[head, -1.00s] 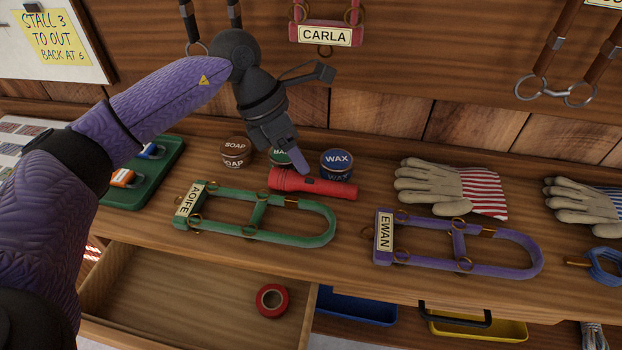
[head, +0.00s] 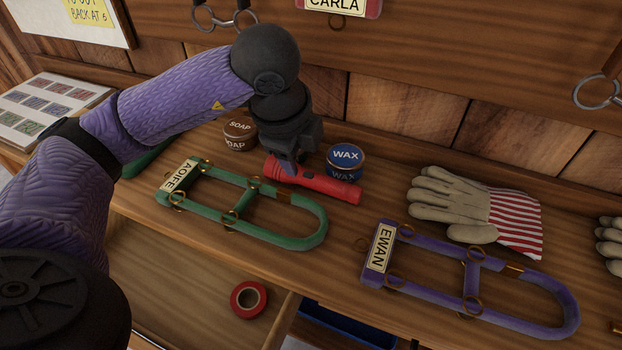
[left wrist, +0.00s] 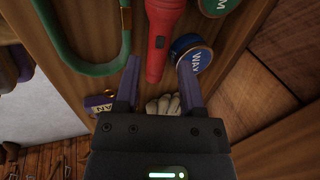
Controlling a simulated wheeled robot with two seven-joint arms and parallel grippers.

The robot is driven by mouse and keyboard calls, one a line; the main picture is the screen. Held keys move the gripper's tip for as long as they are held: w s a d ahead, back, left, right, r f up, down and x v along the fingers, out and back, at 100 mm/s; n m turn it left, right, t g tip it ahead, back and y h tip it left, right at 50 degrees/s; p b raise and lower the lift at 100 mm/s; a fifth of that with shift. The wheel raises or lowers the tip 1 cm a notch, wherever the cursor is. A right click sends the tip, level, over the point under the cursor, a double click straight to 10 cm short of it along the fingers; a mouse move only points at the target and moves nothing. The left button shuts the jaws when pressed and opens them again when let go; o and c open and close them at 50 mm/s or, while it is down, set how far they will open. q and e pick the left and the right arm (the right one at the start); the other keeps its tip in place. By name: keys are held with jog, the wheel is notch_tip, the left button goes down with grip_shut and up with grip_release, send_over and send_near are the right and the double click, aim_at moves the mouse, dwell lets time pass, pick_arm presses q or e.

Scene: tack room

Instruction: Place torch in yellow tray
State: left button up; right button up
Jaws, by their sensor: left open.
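The red torch (head: 325,185) lies on the wooden bench behind the green AOIFE halter (head: 265,232). My left gripper (head: 289,168) is over the torch's left part, pointing down, and hides some of it. In the left wrist view the torch (left wrist: 160,42) runs down between the two spread fingers of my left gripper (left wrist: 158,78), with space on both sides. The fingers are open and not closed on it. The yellow tray is out of sight now. My right gripper does not show.
A blue WAX tin (head: 345,161) stands close behind the torch, near the right finger in the wrist view. A SOAP tin (head: 240,134) stands to the left. The purple EWAN halter (head: 470,285) and a glove (head: 470,207) lie right. An open drawer (head: 180,290) holds red tape (head: 248,299).

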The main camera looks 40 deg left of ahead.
aim_at(305, 174)
pick_arm(q)
jog(key=b+x, duration=0.4)
jog(key=x, duration=0.3)
jog(key=shift+w+d+f, duration=0.1)
jog(key=shift+w+f, duration=0.05)
jog(key=shift+f, duration=0.25)
jog(key=shift+r, duration=0.25)
grip_shut()
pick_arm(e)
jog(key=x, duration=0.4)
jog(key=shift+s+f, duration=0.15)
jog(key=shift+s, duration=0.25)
